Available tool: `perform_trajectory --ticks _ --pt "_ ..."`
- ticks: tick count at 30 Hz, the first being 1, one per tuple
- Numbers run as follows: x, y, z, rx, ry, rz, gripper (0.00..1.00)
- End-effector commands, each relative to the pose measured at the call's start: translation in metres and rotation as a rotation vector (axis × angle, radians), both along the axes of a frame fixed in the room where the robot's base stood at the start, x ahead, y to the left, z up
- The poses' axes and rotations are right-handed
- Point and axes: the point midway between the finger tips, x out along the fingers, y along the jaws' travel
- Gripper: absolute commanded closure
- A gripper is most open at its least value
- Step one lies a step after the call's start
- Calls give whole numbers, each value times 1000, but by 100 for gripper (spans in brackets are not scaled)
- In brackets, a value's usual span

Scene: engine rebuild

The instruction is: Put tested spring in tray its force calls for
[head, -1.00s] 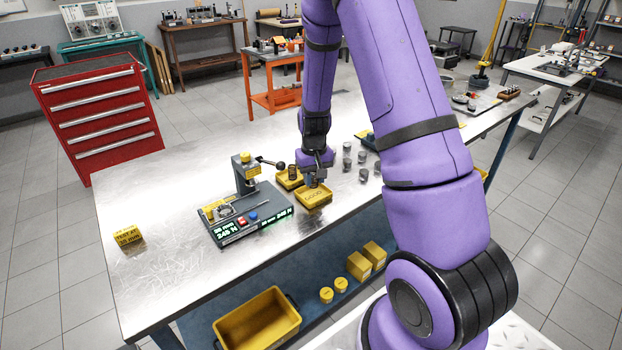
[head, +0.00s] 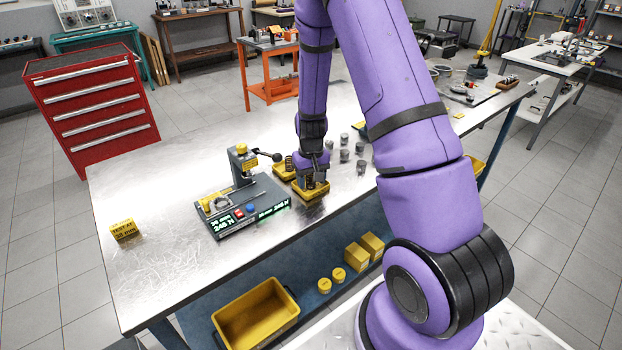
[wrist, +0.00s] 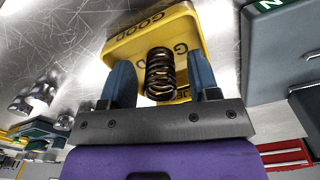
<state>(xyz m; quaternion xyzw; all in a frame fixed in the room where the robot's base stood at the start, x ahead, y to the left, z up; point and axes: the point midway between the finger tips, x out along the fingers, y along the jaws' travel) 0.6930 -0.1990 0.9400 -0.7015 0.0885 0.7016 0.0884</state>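The dark coil spring (wrist: 160,74) is at the yellow tray marked GOOD (wrist: 112,50), between the fingers of my gripper (wrist: 162,82). The blue fingers are spread, with a gap on each side of the spring. In the head view my gripper (head: 312,181) is down at the GOOD tray (head: 312,197) and partly hides the spring. A second yellow tray (head: 279,174) sits just behind it, with another spring (head: 289,163) in it; its label is hidden. The spring tester (head: 240,205) stands left of the trays. Its display appears to read 245 N.
Several small grey metal parts (head: 344,155) stand right and behind the trays. The tester's lever (head: 268,156) juts toward the rear tray. A yellow "TEST AT 35 mm" block (head: 123,230) stands at the left.

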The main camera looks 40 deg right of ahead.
Motion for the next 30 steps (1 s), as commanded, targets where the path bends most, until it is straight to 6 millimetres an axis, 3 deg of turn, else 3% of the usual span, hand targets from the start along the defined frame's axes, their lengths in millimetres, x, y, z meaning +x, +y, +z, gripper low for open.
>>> perform_trajectory --ticks 8,21,30 --pt "1 0 16 -1 -3 0 44" --pt "1 0 95 0 -4 1 44" --pt "0 1 123 0 -2 1 44"
